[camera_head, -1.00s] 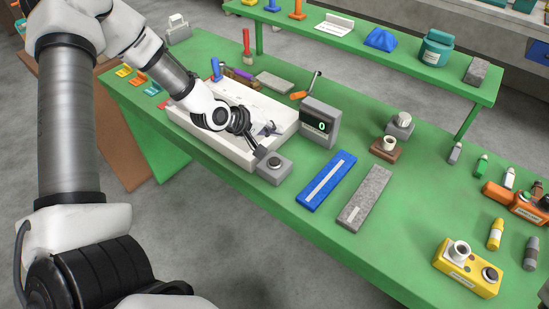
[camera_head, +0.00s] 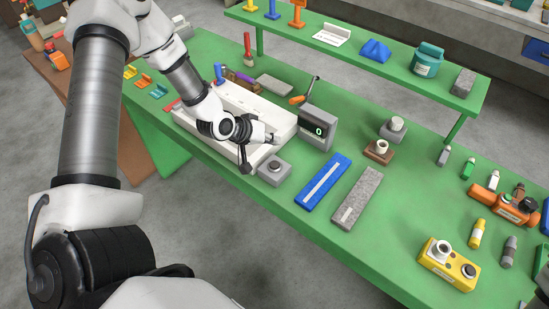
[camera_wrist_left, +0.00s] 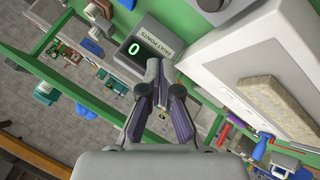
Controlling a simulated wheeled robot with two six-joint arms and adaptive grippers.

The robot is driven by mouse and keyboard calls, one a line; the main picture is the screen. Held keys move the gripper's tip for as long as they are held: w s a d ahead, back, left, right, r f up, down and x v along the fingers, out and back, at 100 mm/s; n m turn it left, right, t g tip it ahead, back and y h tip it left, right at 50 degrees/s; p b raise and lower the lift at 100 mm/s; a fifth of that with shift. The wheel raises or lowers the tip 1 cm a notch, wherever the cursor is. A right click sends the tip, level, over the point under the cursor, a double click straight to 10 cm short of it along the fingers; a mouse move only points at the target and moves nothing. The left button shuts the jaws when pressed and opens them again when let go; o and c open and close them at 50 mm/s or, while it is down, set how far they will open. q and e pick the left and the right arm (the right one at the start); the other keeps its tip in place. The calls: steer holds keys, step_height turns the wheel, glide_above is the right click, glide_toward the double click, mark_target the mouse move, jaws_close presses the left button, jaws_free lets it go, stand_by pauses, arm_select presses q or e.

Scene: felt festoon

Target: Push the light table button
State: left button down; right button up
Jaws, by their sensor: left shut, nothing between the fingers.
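The light table is a white box (camera_head: 272,108) on the green bench, partly covered by my left arm. A small grey box with a dark round button (camera_head: 274,166) stands at its front right corner. My left gripper (camera_head: 245,167) is shut and empty, its dark fingers pointing down just left of the button box. They look apart from the button; their height is hard to tell. In the left wrist view the closed fingers (camera_wrist_left: 154,68) show before the bench, with the light table (camera_wrist_left: 222,66) at right. My right gripper is not clearly seen.
A grey display reading 0 (camera_head: 317,126) stands behind the button box. A blue strip (camera_head: 323,182) and a grey strip (camera_head: 356,198) lie to its right. A yellow box (camera_head: 447,264) is farther right. A green shelf (camera_head: 345,48) runs along the back.

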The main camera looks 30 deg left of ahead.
mark_target(278, 162)
arm_select(q)
step_height(278, 162, down, 7)
steer(key=b, duration=0.5)
steer(key=shift+f+b, duration=0.35)
stand_by(0.7)
steer(key=shift+f+b, duration=0.4)
steer(key=shift+f+b, duration=0.5)
stand_by(0.6)
steer(key=shift+r+p, duration=0.8)
steer(key=shift+r, duration=0.15)
